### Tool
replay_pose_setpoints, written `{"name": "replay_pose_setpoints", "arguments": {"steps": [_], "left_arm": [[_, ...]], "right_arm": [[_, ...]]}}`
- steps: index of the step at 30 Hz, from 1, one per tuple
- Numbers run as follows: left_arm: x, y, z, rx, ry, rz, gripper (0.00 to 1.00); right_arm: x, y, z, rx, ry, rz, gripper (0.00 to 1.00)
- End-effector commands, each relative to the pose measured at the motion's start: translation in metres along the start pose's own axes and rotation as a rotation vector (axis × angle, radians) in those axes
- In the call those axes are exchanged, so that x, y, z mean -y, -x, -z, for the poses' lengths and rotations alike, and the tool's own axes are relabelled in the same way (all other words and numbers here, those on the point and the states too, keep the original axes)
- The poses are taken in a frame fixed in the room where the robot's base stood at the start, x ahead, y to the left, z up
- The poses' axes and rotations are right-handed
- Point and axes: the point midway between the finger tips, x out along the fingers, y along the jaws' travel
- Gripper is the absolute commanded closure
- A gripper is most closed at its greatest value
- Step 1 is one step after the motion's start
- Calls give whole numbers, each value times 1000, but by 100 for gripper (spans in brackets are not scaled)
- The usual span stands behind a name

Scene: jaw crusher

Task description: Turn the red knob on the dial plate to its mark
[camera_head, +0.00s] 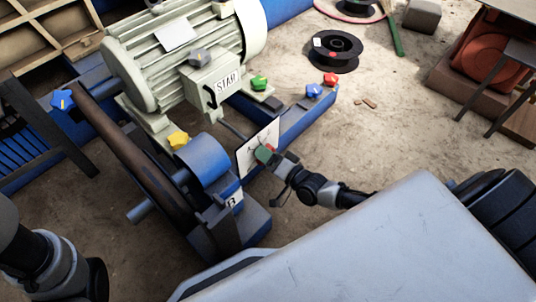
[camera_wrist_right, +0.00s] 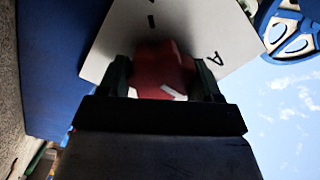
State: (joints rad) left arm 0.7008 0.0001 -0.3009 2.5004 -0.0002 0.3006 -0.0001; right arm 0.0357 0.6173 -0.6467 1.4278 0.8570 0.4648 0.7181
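The dial plate (camera_head: 250,158) is a pale panel on the blue frame; the wrist view shows its face (camera_wrist_right: 110,48) with dark tick marks and a letter A. The red knob (camera_wrist_right: 160,65) is on this plate, a lobed shape with a white mark at its near edge, tilted off the ticks. My right gripper (camera_wrist_right: 163,80) has one dark green finger on each side of the knob, seemingly touching it. In the head view my right gripper (camera_head: 266,153) is at the plate and largely hides the knob. My left arm is at the lower left; its gripper is out of frame.
A pale motor (camera_head: 180,50) and a blue machine with a brown wheel (camera_head: 140,160) stand left of the plate. Sandy ground right of the blue beam (camera_head: 300,117) is mostly clear.

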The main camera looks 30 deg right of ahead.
Motion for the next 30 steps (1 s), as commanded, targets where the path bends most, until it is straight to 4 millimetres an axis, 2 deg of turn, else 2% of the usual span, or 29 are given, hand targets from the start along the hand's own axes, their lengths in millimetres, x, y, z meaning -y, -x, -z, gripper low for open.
{"name": "replay_pose_setpoints", "arguments": {"steps": [1, 4, 17, 30], "left_arm": [[0, 0, 0, 0, 0, 0, 61], [0, 0, 0, 0, 0, 0, 61], [2, -10, -4, 1, 0, 0, 61], [8, -38, -14, 2, -1, 0, 61]], "right_arm": [[0, 0, 0, 0, 0, 0, 44], [0, 0, 0, 0, 0, 0, 59], [2, 0, 1, -1, 94, -1, 59], [4, 1, 1, 1, 469, -2, 59]]}}
